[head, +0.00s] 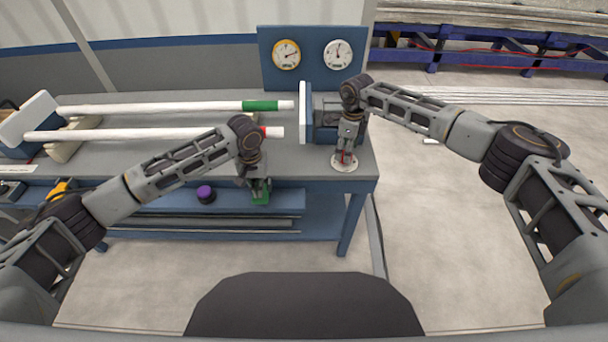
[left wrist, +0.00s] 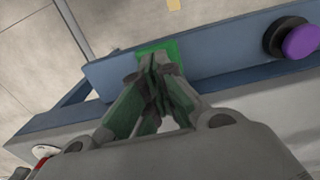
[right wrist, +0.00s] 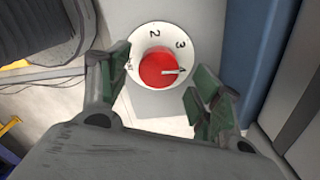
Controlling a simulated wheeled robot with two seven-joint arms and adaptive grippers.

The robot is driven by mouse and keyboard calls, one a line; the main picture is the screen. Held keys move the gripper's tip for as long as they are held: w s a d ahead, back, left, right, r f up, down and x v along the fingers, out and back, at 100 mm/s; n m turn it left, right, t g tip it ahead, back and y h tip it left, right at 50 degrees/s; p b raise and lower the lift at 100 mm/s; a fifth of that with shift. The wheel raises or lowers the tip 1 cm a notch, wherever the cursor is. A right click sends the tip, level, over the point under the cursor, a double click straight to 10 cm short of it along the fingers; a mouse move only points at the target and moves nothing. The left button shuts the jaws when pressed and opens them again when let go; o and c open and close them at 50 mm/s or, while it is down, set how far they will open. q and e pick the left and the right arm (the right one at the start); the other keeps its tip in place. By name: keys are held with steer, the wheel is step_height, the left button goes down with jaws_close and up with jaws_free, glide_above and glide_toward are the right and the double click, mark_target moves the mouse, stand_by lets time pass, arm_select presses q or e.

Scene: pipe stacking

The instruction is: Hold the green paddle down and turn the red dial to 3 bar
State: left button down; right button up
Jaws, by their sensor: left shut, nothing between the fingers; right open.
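The green paddle (head: 262,198) sits on the blue front rail of the bench, and in the left wrist view it is a green square (left wrist: 160,47). My left gripper (head: 260,184) is shut and empty, its fingertips over the paddle; I cannot tell whether they press it. The red dial (right wrist: 153,70) sits on a round white plate with numerals 2 and 3 readable. Its pale pointer points right, past the 3. My right gripper (right wrist: 161,78) is open, one finger on each side of the dial. In the head view the gripper partly hides the dial.
A yellow-rimmed gauge (head: 286,54) and a white gauge (head: 338,54) hang on the blue back panel. Two white pipes, one green-banded (head: 170,109) and one red-banded (head: 90,135), lie across the bench. A purple knob (head: 205,193) is on the front rail.

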steer(key=shift+m, duration=0.3)
steer(key=shift+m, duration=1.9)
steer(key=shift+m, duration=2.1)
steer(key=shift+m, duration=2.2)
steer(key=shift+f, duration=0.2)
